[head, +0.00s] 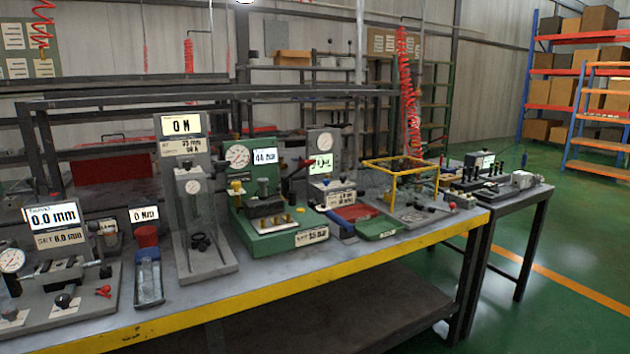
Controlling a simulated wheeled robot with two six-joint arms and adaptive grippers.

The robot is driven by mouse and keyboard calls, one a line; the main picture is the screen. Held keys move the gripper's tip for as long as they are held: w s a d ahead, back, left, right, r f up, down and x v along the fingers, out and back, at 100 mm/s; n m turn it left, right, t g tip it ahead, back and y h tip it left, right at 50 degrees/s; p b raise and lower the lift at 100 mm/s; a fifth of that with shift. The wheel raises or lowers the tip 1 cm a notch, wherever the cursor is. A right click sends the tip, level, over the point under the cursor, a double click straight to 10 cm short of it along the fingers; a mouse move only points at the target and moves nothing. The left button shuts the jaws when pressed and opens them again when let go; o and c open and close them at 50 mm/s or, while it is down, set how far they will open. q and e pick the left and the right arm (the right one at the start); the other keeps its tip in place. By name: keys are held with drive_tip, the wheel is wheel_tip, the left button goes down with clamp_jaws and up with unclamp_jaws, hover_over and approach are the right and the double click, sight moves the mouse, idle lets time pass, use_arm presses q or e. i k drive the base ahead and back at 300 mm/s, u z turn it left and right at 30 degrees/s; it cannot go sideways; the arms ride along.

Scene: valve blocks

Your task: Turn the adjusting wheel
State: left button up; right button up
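Several test stations stand on a long bench (300,290); which part is the adjusting wheel I cannot tell for certain. The far-left station (40,310) has a display (52,217) reading 0.0 mm and a plate (60,238) that seems to read SET 6.0 mm. On its grey base are a dial gauge (12,260), a black knob (64,300) and a small red part (103,291). The green station (280,242) has a round gauge (238,156), a yellow knob (236,187) and a dark knob (263,187). Neither gripper is in view.
A blue tray (149,280), a tall grey stand (207,262) and a yellow frame (400,165) crowd the bench. Shelving with boxes (585,60) stands at the far right.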

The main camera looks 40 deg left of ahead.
sight(262, 182)
drive_tip(key=u, duration=0.3)
drive_tip(key=i, duration=1.1)
drive_tip(key=u, duration=0.6)
